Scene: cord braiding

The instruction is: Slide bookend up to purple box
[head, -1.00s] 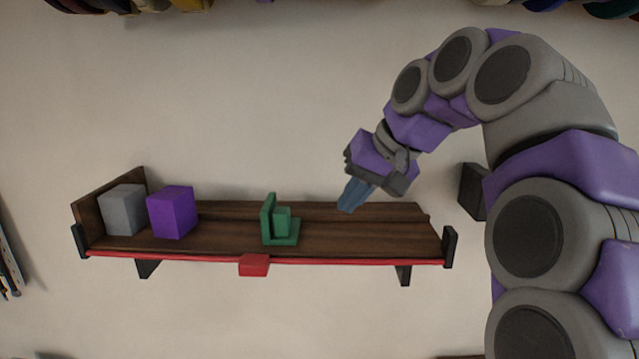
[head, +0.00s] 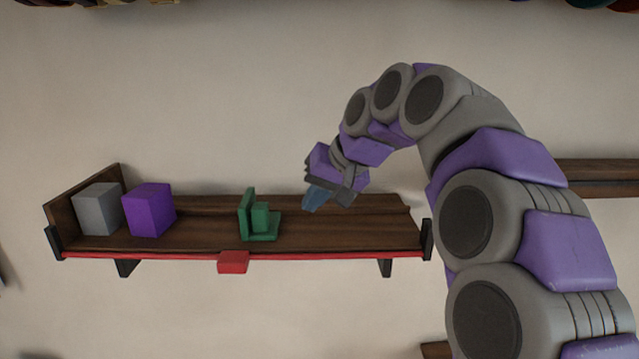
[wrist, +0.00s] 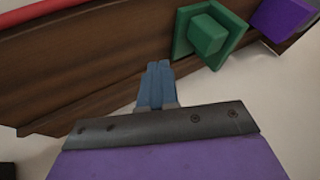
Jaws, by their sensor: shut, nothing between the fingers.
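The green bookend (head: 248,217) stands on the wooden shelf, with an upright plate on its left and a block on its base. The purple box (head: 149,210) stands to its left, with a clear gap between them. My gripper (head: 313,199) is to the right of the bookend, pointing down at the shelf, shut and empty, and not touching it. In the wrist view my blue fingers (wrist: 155,84) are together over the shelf. The bookend (wrist: 208,35) and part of the purple box (wrist: 284,17) lie up and to the right there.
A grey box (head: 99,209) stands left of the purple box, near the shelf's wooden end panel (head: 88,192). A red strip runs along the shelf's front edge, with a red block (head: 233,262) on it. The shelf (head: 330,236) is bare right of the bookend.

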